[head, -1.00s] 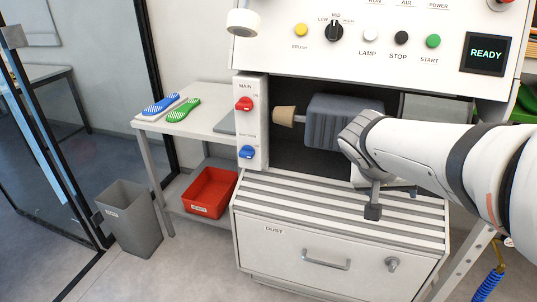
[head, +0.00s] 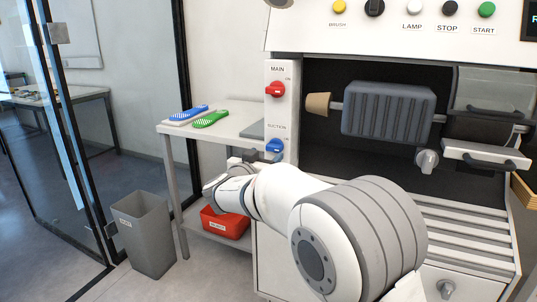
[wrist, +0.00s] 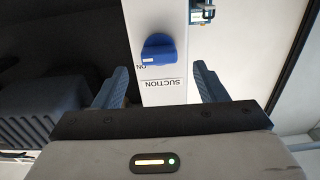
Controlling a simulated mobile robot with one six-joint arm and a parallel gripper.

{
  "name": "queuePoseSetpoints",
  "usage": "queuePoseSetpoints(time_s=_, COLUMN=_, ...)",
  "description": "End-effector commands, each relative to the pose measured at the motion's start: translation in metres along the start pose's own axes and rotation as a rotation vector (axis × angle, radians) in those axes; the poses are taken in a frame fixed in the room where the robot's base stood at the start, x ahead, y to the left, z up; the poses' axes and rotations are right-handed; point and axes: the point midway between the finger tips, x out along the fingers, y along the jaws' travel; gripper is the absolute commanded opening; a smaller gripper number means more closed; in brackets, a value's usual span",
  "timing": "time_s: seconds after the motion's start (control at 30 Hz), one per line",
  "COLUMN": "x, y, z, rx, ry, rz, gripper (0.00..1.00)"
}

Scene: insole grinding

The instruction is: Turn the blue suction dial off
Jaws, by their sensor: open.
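The blue suction dial (head: 274,146) is on the narrow white switch panel (head: 281,105) at the left of the grinding machine. In the wrist view the panel is upside down, and the blue dial (wrist: 158,48) sits ahead of my gripper (wrist: 161,68), between its two fingers and beyond the tips. A small white mark on the dial is beside the partly hidden "ON" lettering. My gripper is open and empty, with no visible contact with the dial. In the head view my gripper (head: 243,157) is just left of the dial, partly hidden by my arm.
The red main dial (head: 275,89) is above the blue one. A side table (head: 228,118) with a blue insole (head: 188,113) and a green insole (head: 211,119) stands left. A red bin (head: 232,226) is below, and a grey waste bin (head: 143,235) is on the floor.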

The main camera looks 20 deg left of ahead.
Motion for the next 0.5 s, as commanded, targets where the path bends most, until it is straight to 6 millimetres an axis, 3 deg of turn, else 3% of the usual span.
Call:
queuePoseSetpoints(time_s=0.23, x=0.039, y=0.001, z=0.000, rx=-0.001, ry=-0.001, rz=0.003, gripper=0.65)
queuePoseSetpoints(time_s=0.5, x=0.052, y=0.001, z=0.000, rx=-0.001, ry=-0.001, rz=0.001, gripper=0.65)
